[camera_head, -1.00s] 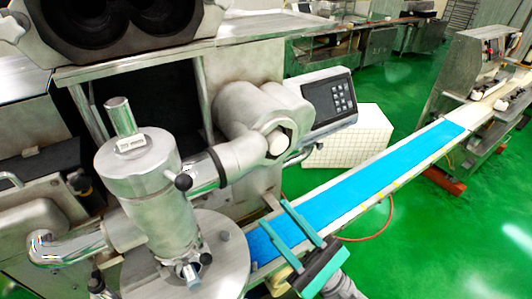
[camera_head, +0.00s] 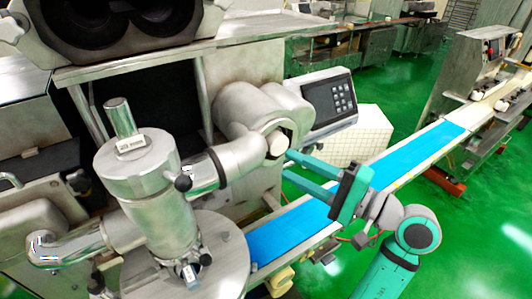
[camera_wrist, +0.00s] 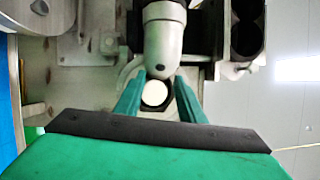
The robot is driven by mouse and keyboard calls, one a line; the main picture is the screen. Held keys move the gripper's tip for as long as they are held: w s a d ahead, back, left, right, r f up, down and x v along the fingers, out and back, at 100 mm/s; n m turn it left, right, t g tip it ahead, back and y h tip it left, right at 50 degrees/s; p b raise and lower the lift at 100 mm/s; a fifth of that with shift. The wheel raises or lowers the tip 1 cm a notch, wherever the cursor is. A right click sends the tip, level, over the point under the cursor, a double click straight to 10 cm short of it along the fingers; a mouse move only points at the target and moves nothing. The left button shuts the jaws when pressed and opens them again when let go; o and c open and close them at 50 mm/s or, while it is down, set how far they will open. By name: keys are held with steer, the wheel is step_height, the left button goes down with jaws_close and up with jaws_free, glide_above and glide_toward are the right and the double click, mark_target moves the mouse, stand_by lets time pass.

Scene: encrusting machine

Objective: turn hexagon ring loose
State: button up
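The hexagon ring (camera_head: 280,140) sits on the end of the thick silver pipe, around a pale round end, in the head view. In the wrist view the pale round end (camera_wrist: 154,93) shows in a dark surround, and the ring's outline is hard to make out there. My gripper (camera_head: 287,164) is open, with its two teal fingers pointing left at the ring from the right. In the wrist view the fingers (camera_wrist: 160,82) lie on either side of the round end. I see no clear contact, and nothing is held.
The steel encrusting machine with its upright cylinder (camera_head: 150,185) stands at left. A keypad panel (camera_head: 330,103) is close above my gripper. A blue conveyor belt (camera_head: 415,150) runs below my gripper to the upper right.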

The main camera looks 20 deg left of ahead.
mark_target(265, 153)
steer(key=x, duration=0.8)
steer(key=shift+a, duration=0.15)
steer(key=shift+c, duration=0.4)
jaws_close()
steer(key=shift+a, duration=0.1)
